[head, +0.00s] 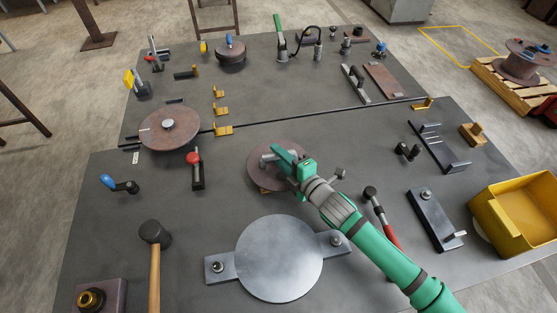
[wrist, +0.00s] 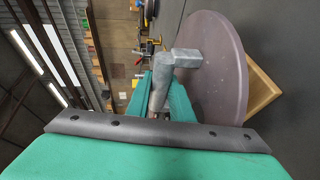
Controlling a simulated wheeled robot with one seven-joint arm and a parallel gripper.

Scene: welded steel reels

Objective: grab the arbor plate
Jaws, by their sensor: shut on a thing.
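The arbor plate appears to be the brown round plate (head: 258,178) with a grey stem and side lug, near the middle of the steel table. In the wrist view this plate (wrist: 222,75) fills the right side, and its grey stem (wrist: 158,95) stands between my green fingers. My gripper (head: 284,156) is shut on the stem; it also shows in the wrist view (wrist: 156,88). The fingers hide part of the stem. A wooden block (wrist: 262,95) shows behind the plate. I cannot tell whether the plate touches it.
A silver disc with two lugs (head: 280,262) lies in front. Another brown disc (head: 168,128) is at left. A red-knobbed tool (head: 195,170), a mallet (head: 155,240), a red-handled hammer (head: 384,220) and a yellow bin (head: 515,215) stand around.

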